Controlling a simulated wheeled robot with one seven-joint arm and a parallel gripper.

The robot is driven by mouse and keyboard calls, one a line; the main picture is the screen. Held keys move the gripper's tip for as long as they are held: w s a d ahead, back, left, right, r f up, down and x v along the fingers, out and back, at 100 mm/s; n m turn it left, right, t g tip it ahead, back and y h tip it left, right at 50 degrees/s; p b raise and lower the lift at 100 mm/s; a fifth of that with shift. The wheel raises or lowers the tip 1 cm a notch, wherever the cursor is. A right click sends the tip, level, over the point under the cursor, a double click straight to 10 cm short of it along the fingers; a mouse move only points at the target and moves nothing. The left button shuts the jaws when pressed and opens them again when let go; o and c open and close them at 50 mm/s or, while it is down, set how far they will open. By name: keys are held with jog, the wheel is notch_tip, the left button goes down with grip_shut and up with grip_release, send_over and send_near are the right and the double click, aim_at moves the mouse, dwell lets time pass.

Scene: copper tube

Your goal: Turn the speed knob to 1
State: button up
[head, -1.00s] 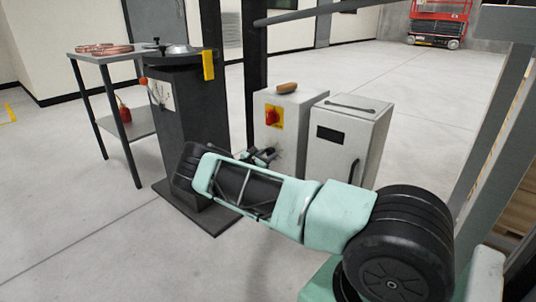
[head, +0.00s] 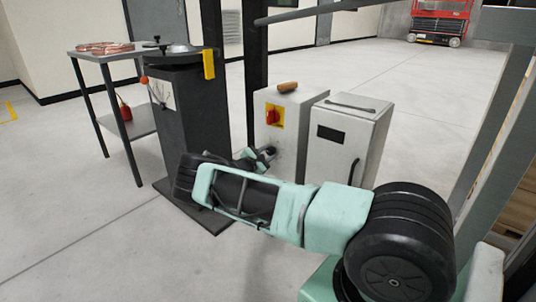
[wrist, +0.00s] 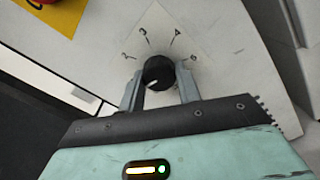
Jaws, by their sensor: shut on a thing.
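The speed knob (wrist: 159,73) is a round black knob on a pale scale plate (wrist: 163,38) with dark printed numbers fanned above it. A 2, a 3 and a 4 can be read; the one at right is unclear. The knob's white mark points to the lower left in the wrist view. My gripper (wrist: 160,84) is shut on the knob, one finger on each side. In the head view my gripper (head: 266,153) is at the front of the light grey cabinet (head: 292,130), below its red switch, and the scale is too small to read.
A red rotary switch (head: 271,117) on a yellow plate sits above the knob. A brown object (head: 287,87) lies on the cabinet top. A second grey cabinet (head: 345,145) with a dark handle stands close at right. A dark machine column (head: 190,115) stands at left.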

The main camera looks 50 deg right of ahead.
jog(key=shift+a+f, duration=0.1)
jog(key=o, duration=1)
jog(key=shift+c, duration=0.2)
jog(key=s+a+p, duration=0.1)
jog(key=a+p, duration=0.3)
jog(key=a, duration=1.3)
jog(key=shift+s+a, duration=0.15)
jog(key=shift+s, duration=0.05)
